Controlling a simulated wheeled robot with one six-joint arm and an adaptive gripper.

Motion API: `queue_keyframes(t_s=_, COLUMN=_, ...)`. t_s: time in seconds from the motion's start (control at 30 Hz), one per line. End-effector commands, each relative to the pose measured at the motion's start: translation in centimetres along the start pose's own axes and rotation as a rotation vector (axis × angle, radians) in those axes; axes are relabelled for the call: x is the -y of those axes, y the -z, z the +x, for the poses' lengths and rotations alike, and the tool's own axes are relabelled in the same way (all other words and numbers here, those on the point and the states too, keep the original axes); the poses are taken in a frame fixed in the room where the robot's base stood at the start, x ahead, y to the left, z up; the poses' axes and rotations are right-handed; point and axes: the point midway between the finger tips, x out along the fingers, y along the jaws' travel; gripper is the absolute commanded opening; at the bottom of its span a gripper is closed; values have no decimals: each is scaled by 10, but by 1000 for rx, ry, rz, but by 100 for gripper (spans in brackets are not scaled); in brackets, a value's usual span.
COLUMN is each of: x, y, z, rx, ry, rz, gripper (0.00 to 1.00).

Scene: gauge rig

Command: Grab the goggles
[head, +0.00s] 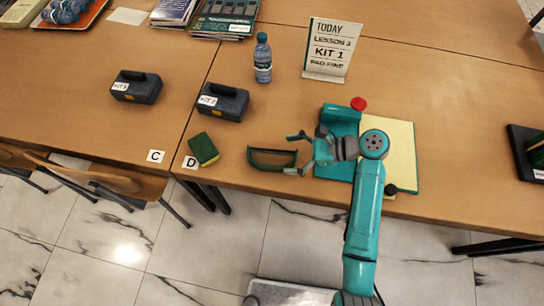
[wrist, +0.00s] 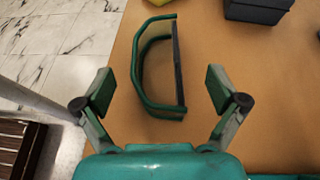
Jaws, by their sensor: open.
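The goggles (head: 272,159) have a green frame and lie on the wooden table near its front edge. In the wrist view the goggles (wrist: 139,75) stand out ahead of my open fingers, between their lines. My gripper (head: 300,153) is open and empty, just to the right of the goggles in the head view. In the wrist view my gripper (wrist: 158,90) has its two fingers spread wide, with the near end of the goggles roughly between the fingertips. I cannot tell whether a finger touches them.
A green and yellow sponge (head: 203,149) lies left of the goggles. Two dark cases, the KIT 2 case (head: 222,102) and another (head: 137,87), a bottle (head: 262,60) and a sign (head: 330,47) stand farther back. A yellow sheet (head: 402,140) lies under my arm.

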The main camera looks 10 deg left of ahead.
Motion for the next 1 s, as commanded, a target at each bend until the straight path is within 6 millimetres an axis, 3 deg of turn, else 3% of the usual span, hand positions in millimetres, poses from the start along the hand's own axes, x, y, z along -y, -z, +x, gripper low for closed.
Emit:
queue_keyframes(t_s=0.5, x=-4, y=1, z=53, rx=0, ry=-1, rz=-1, gripper=96)
queue_keyframes(t_s=0.77, x=-3, y=1, z=55, rx=0, ry=1, rz=0, gripper=96)
queue_keyframes(t_s=0.87, x=-3, y=1, z=55, rx=0, ry=1, rz=0, gripper=76)
queue_keyframes(t_s=1.0, x=-3, y=1, z=55, rx=0, ry=1, rz=0, gripper=41)
